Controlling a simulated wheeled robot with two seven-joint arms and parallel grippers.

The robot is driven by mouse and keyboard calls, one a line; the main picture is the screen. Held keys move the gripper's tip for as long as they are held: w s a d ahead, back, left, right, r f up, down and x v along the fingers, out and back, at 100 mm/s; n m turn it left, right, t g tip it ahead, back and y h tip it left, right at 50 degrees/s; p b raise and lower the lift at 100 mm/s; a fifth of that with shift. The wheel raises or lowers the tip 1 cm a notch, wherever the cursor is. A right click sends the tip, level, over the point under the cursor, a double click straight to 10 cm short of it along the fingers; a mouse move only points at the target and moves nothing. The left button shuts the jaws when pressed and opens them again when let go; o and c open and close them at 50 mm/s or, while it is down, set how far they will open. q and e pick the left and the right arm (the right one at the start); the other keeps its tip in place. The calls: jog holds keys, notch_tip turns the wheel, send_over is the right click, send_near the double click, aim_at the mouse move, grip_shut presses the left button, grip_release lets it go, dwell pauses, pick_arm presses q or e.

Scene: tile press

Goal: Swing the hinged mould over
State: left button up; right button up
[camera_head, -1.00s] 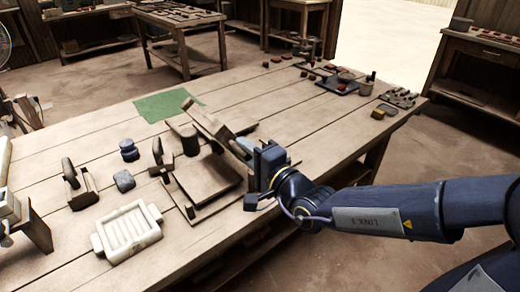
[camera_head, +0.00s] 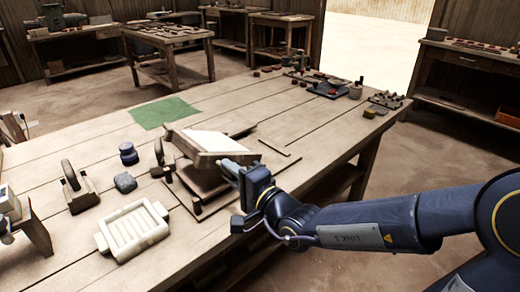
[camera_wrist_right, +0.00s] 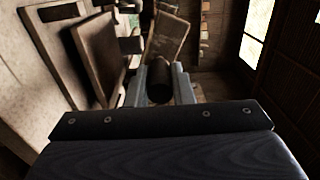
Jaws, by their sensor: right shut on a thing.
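The hinged mould (camera_head: 208,142) is a brown wooden frame with a white face, tilted above its wooden base (camera_head: 207,197) on the table's front half. Its near edge is raised clear of the base. My right gripper (camera_head: 232,168) is at the mould's right side, shut on its handle. In the right wrist view the dark round handle (camera_wrist_right: 160,88) sits between the two grey fingers, with wooden panels to its left. The hinge is mostly hidden. My left gripper is not in view.
A pale ribbed tray (camera_head: 133,230), a dark blue pot (camera_head: 128,154), a grey lump (camera_head: 125,182) and a wooden block with a round handle (camera_head: 78,187) stand left of the mould. A green mat (camera_head: 165,112) lies behind. The table's middle right is mostly clear.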

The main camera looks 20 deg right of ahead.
jog(key=shift+s+a+f, duration=0.15)
jog(key=shift+a+f, duration=0.15)
jog(key=shift+a, duration=0.2)
jog(key=shift+a+f, duration=0.1)
jog(key=shift+f, duration=0.05)
jog(key=f+p, duration=0.1)
jog(key=f, duration=0.1)
jog(key=a+f+p, duration=0.1)
jog(key=shift+s+f, duration=0.2)
jog(key=shift+f, duration=0.2)
jog(key=shift+a+f, duration=0.15)
jog(key=shift+f, duration=0.4)
jog(key=o, duration=0.6)
jog(key=shift+f, duration=0.1)
jog(key=shift+o, duration=0.2)
jog(key=shift+s, duration=0.1)
jog(key=v, duration=0.8)
